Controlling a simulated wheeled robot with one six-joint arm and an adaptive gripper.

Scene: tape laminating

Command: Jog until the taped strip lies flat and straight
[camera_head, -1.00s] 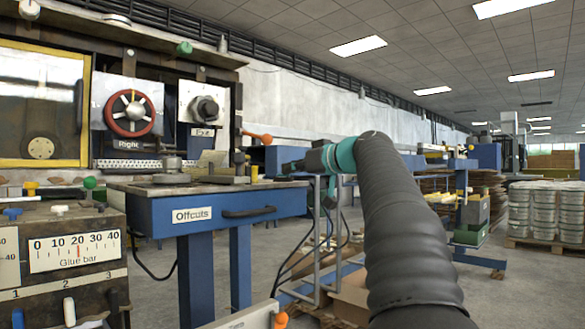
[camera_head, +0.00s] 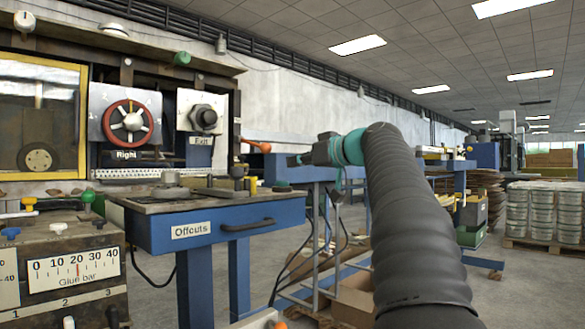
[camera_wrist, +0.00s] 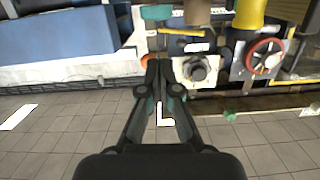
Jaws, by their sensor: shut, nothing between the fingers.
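The machine's red handwheel (camera_head: 128,121), labelled Right, and a dark knob (camera_head: 204,117) above an Exit label stand at the left in the head view. They also show inverted in the wrist view as a red wheel (camera_wrist: 264,57) and a knob (camera_wrist: 196,69). A Glue bar scale (camera_head: 73,267) runs 0 to 40, its pointer near 20. I cannot make out a taped strip in either view. My gripper (camera_head: 291,160) is in the air right of the Exit knob, pointing left. In the wrist view its fingers (camera_wrist: 157,66) meet, with nothing visible between them.
A blue Offcuts table (camera_head: 215,230) with a black handle stands in front of the machine, small parts on top. An orange-tipped lever (camera_head: 257,145) sticks out near Exit. Stacked cans (camera_head: 530,210) stand at the far right.

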